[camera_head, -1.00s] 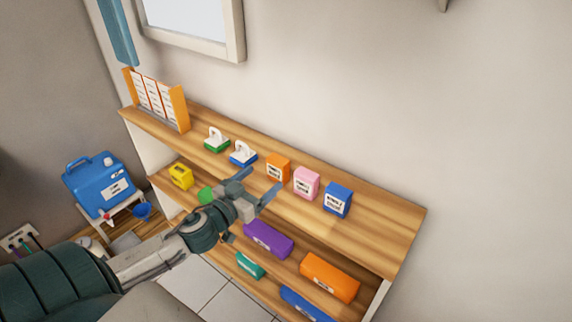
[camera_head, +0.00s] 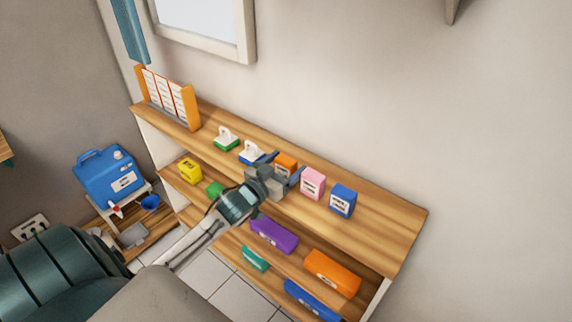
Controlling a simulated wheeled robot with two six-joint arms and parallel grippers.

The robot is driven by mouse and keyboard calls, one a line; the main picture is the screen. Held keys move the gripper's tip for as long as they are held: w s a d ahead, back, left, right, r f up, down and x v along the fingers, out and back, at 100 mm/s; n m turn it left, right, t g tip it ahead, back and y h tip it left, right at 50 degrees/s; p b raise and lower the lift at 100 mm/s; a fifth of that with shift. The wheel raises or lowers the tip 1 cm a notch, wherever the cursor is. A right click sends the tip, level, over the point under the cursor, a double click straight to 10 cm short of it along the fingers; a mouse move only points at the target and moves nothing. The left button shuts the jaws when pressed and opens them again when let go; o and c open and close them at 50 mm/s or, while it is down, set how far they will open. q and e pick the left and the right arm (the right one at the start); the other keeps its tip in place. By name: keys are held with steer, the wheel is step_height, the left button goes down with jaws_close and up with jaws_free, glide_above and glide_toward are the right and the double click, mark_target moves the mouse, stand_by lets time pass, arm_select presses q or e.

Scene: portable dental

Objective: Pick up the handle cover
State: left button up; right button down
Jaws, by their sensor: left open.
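My left gripper (camera_head: 286,168) is open, and its two fingers point at the small orange box (camera_head: 288,159) on the top shelf. The gripper hides the lower part of this box, and I cannot tell whether a finger touches it. A pink box (camera_head: 313,182) and a blue box (camera_head: 342,199) stand to its right. Two white handled pieces stand to its left, one on a green base (camera_head: 226,140) and one on a blue base (camera_head: 251,152). The labels are too small to read, so I cannot tell which one is the handle cover. My right gripper is not in view.
The wooden shelf (camera_head: 385,230) has bare room at its right end. An orange rack (camera_head: 168,98) stands at its left end. Lower down are yellow (camera_head: 190,170), purple (camera_head: 273,236), orange (camera_head: 332,272) and other boxes. A blue canister (camera_head: 106,177) stands at the left.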

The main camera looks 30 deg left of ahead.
arm_select(q)
steer(key=shift+w, duration=1.1)
steer(key=c, duration=1)
steer(key=shift+c, duration=0.2)
